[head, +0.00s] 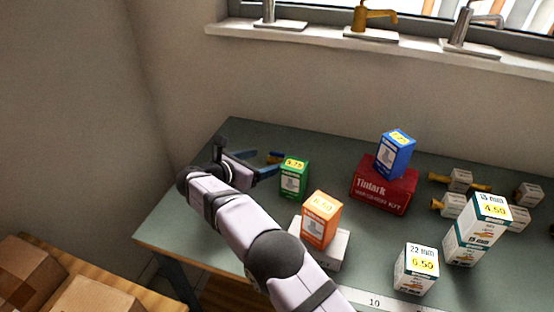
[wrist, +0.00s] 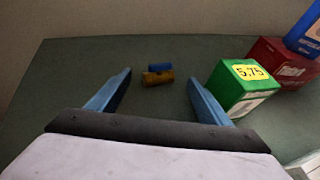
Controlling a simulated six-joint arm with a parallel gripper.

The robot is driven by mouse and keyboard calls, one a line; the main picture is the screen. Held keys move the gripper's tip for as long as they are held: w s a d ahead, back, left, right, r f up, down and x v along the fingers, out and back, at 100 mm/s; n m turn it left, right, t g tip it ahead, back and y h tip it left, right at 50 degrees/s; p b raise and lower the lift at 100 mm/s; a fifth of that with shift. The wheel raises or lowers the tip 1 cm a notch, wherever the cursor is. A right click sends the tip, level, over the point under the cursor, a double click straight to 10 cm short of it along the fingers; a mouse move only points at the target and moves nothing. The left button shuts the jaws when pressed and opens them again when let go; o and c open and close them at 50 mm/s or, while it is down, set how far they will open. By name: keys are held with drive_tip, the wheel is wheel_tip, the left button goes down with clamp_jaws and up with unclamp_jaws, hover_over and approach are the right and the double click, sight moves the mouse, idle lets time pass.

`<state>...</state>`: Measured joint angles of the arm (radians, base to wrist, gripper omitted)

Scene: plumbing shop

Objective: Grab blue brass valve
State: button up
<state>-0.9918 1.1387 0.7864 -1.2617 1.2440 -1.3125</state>
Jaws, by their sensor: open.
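The blue brass valve (wrist: 157,78) lies on the green-grey table in the wrist view, with a blue handle on the far side of its brass body. It sits between the lines of my open blue fingers, around the level of their tips, and nothing touches it. In the head view the valve (head: 272,159) is small and partly hidden near my gripper (head: 268,163). My gripper is open and empty. Its height above the table is hard to tell.
A green box (wrist: 241,88) stands close to the right finger. A blue box (head: 394,154) sits on a red washer kit (head: 384,190). An orange box (head: 321,220) is nearer the front. White boxes and brass fittings (head: 460,180) stand right. The table left of the valve is clear.

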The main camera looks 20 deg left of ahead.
sight(276, 157)
drive_tip(key=shift+f+p+x, duration=0.2)
drive_tip(key=shift+p+x, duration=0.55)
drive_tip(key=shift+x, duration=2.1)
drive_tip(key=shift+a, duration=0.1)
drive_tip(key=c, duration=1.2)
